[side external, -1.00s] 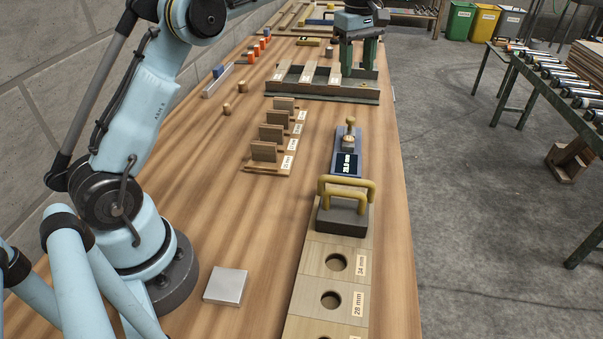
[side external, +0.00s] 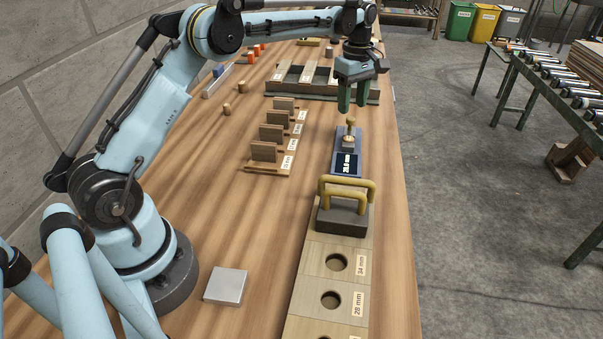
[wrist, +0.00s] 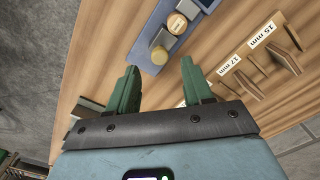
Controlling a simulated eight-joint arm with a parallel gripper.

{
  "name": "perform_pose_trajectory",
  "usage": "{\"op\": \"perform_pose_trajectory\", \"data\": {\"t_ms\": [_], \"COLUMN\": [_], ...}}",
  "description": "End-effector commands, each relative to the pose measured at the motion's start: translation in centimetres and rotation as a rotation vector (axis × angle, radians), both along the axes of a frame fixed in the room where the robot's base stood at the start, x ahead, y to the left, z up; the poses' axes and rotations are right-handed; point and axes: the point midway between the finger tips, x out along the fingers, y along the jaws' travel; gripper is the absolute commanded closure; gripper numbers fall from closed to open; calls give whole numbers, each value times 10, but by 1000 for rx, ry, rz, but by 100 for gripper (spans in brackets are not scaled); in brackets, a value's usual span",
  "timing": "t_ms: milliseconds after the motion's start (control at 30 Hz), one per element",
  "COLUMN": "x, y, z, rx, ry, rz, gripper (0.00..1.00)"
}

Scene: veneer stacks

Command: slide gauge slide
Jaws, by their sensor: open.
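The gauge (side external: 334,166) is a blue-based block with a dark readout (side external: 346,164) at its near end. My gripper (side external: 353,106) has green fingers pointing down, just above and beyond the knob. In the wrist view my gripper (wrist: 158,70) is open, with nothing between the fingers. The knob appears apart from both fingers.
A rack of upright veneer pieces (side external: 264,151) with labels stands left of the gauge. A grey block with yellow handles (side external: 342,216) sits nearer, on a board with round holes (side external: 313,263). A slotted tray (side external: 290,91) lies behind. A metal plate (side external: 226,286) lies front left.

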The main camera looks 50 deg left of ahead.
Motion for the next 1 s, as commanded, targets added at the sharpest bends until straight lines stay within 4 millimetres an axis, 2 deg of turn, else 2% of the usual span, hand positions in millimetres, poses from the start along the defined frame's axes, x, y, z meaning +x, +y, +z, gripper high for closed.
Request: {"op": "perform_pose_trajectory", "data": {"t_ms": [100,300,667,1000], "x": [0,0,0,0], "y": [0,0,0,0], "z": [-18,-37,-41,-40], "rx": [0,0,0,0], "ry": [0,0,0,0], "rz": [0,0,-1,-1], "gripper": [49,49,49,100]}}
